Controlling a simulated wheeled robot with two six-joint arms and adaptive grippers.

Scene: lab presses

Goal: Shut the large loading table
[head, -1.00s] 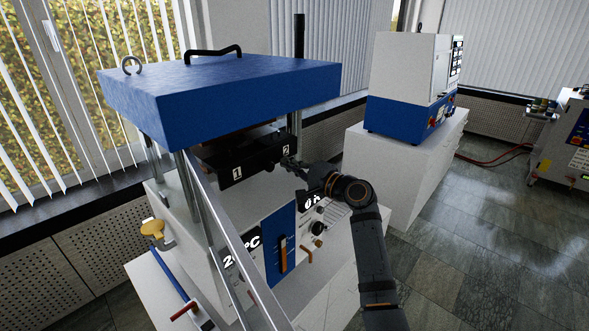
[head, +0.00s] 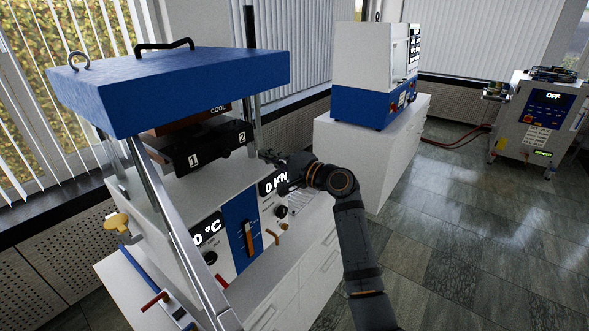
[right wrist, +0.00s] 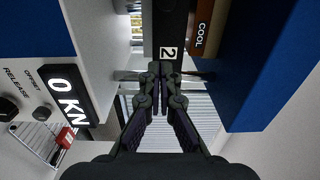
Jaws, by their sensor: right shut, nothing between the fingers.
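The large loading table is a black slab (head: 213,152) with white labels 1 and 2 on its front. It sits under the blue top plate (head: 170,85) of the large press, and its front shows below the plate's edge. My right gripper (head: 268,156) is shut and empty, just right of the label 2 end. In the right wrist view the closed fingertips (right wrist: 160,72) are close to the table's label 2 end (right wrist: 170,45); I cannot tell whether they touch. How far the table sticks out is hard to judge. My left gripper is out of view.
The press panel (head: 242,235) with its 0 KN display and knobs lies below my right gripper. A metal rail (head: 180,230) slants across the press's left side. A smaller blue-white press (head: 375,75) stands on a white cabinet behind.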

